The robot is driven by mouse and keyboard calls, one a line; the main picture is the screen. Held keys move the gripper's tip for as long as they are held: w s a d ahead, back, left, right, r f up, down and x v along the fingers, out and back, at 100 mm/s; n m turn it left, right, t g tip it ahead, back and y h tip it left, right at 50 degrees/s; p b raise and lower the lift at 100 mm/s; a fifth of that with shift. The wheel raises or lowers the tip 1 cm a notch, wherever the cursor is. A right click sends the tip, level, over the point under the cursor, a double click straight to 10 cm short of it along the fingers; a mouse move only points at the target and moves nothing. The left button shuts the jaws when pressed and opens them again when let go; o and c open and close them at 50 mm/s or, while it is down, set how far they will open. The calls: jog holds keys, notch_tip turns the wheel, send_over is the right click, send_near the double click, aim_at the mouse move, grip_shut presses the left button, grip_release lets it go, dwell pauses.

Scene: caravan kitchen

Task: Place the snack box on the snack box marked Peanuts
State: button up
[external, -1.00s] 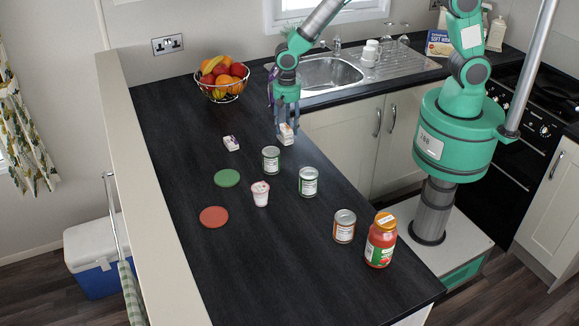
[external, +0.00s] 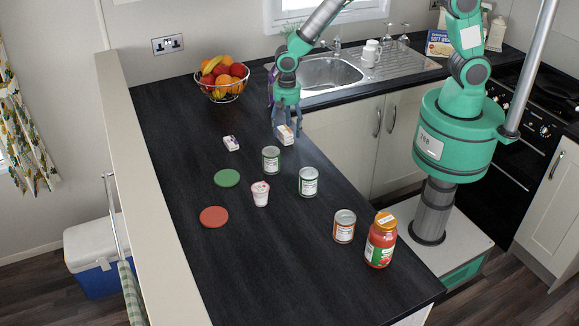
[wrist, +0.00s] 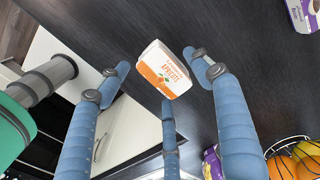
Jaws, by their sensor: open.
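A white snack box with orange print reading Apricots (wrist: 163,72) sits on the dark counter near its sink-side edge. It also shows in the external view (external: 285,135). My gripper (external: 286,124) is over this box, with its blue fingers spread open. In the wrist view the box is beyond and between the fingertips, with no clear grip on it. A second small white and purple box (external: 231,143) lies on the counter to the left. It is partly cut off in the wrist view (wrist: 304,14). I cannot read Peanuts on any box.
A wire fruit bowl (external: 221,80) stands at the back left. A purple packet (wrist: 212,163) is beside it, partly hidden. Several cans, a yogurt cup (external: 260,193) and a red jar (external: 381,240) stand nearer. Green (external: 227,178) and red (external: 214,217) discs lie at left.

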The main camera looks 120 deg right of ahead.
aim_at(287, 129)
notch_tip(287, 129, up, 12)
jog(key=shift+r+p, duration=0.15)
jog(key=shift+p, duration=0.2)
dwell(0.4)
dwell(0.5)
jog(key=s+a+r+n+t, duration=0.1)
jog(key=s+a+r+n, duration=0.35)
jog(key=a+r, duration=0.4)
jog(key=s+a+r+n+t, duration=0.1)
jog(key=s+a+r+n, duration=0.35)
jog(key=r, duration=0.75)
jog(key=s+a+r+n+t, duration=0.1)
jog(key=s+a+r+n, duration=0.1)
jog(key=s, duration=0.5)
jog(key=s+a+r+n+t, duration=0.1)
jog(key=s+a+r+n, duration=0.2)
jog(key=s+a, duration=0.4)
jog(key=s+a+r+n+t, duration=0.1)
jog(key=s+a+n, duration=0.3)
jog(key=s, duration=0.5)
jog(key=shift+s+a+r+t, duration=0.15)
jog(key=shift+a+r+t, duration=0.15)
jog(key=shift+a+r, duration=0.35)
